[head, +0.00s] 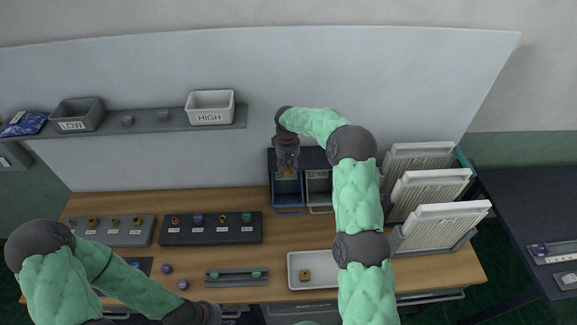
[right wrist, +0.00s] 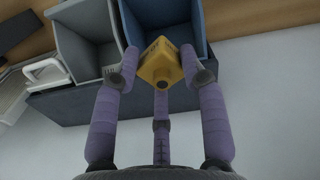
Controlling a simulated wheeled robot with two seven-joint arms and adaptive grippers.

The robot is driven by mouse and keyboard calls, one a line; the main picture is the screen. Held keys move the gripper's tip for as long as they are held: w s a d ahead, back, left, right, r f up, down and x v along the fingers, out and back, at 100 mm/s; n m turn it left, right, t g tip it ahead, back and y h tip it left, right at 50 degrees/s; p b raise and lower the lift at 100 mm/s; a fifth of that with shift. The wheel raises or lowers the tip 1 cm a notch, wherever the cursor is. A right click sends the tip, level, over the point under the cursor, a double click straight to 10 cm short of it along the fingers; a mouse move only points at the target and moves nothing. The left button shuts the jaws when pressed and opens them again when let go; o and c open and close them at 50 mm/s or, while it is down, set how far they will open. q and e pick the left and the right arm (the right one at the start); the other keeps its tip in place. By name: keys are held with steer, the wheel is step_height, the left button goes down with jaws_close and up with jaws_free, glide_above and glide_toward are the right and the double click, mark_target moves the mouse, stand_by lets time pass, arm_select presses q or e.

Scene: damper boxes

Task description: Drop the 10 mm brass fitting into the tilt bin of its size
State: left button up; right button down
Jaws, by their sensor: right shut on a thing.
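My right gripper (head: 287,168) is shut on a brass fitting, a yellow block with small markings too blurred to read; it shows large in the right wrist view (right wrist: 161,64). The fitting is held above the open blue tilt bin (head: 287,198), which also shows in the right wrist view (right wrist: 180,14). A grey tilt bin (head: 319,198) stands open just right of the blue one, and it too shows in the right wrist view (right wrist: 88,62).
A white tray (head: 293,284) with a brass piece (head: 305,275) sits at the table front. Ribbed panels (head: 428,186) stand at right. Two blocks (head: 210,228) hold several fittings at left. A shelf (head: 160,121) carries LOW and HIGH bins.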

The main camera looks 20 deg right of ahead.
mark_target(288, 165)
step_height(288, 165, down, 8)
steer(key=b, duration=0.2)
steer(key=shift+r+b, duration=0.2)
steer(key=shift+b, duration=0.1)
stand_by(0.5)
steer(key=c, duration=0.6)
jaws_free()
step_height(288, 165, up, 12)
steer(key=shift+f, duration=0.1)
stand_by(0.3)
